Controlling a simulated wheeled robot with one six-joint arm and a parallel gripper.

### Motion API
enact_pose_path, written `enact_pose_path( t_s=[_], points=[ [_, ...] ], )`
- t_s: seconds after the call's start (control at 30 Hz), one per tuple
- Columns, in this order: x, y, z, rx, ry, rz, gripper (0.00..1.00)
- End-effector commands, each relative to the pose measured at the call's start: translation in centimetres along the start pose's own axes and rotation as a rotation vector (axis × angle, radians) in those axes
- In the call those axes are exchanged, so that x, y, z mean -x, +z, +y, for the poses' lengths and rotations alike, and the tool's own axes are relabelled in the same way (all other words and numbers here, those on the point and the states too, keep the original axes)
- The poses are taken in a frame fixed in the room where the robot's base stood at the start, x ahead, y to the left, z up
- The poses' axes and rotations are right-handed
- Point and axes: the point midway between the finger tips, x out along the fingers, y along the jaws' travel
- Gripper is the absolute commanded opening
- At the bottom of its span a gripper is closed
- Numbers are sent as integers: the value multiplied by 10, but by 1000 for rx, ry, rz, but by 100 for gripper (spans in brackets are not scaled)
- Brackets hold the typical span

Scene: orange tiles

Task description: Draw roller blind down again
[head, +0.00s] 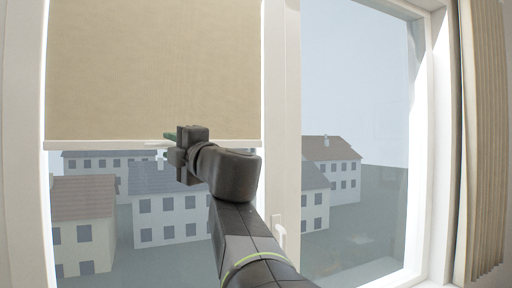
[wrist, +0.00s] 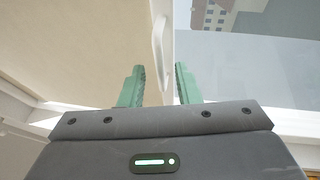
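The beige roller blind (head: 150,70) hangs over the upper part of the left window pane. Its white bottom bar (head: 90,145) is level, with the pane bare below it. My gripper (head: 168,143) is at the height of this bar, near the middle of its width. In the wrist view my gripper (wrist: 158,88) has its two green fingers apart. A white handle (wrist: 159,45) at the blind's lower edge reaches between the fingers, with a gap visible on each side. The blind's cloth (wrist: 80,45) fills the left of the wrist view.
A white window frame post (head: 286,100) with a window handle (head: 278,230) stands right of the blind. A second bare pane (head: 370,110) and a beige curtain (head: 485,130) are farther right. Houses (head: 165,205) show outside.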

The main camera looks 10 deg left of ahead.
Motion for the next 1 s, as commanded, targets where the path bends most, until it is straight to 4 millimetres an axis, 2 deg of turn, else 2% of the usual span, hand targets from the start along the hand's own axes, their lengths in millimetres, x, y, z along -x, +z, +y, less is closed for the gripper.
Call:
enact_pose_path(
  t_s=[0.03, 0.17, 0.2, 0.57, 0.77, 1.0],
  points=[
    [0, 0, 0, 0, 0, 0, 28],
    [0, 0, 0, 0, 0, 0, 2],
    [0, 0, 0, 0, 0, 0, 0],
    [1, 0, -7, -1, -1, 0, 0],
    [6, -3, -36, -1, -1, 0, 0],
    [17, -8, -96, -2, -1, 1, 0]
  ],
)
